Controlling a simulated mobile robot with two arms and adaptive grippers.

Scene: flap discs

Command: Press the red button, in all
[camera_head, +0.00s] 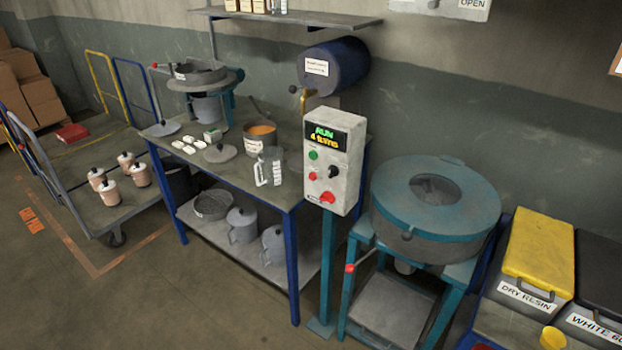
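A grey control box (345,170) stands on a teal post in the middle of the view, in front of the workbench. Its lit display (325,137) reads "RUN" in green, with a yellow line below starting with 4. A small red button (312,176) sits at the left of the panel. A larger red button (327,197) sits at the bottom. Neither of my grippers is in view, and nothing touches the panel.
A teal round machine (436,197) stands close right of the box. The blue-legged workbench (275,192) behind it holds pots and small white blocks. Bins, one with a yellow lid (540,245), are at the right. A cart (125,200) is at the left. Floor at front left is clear.

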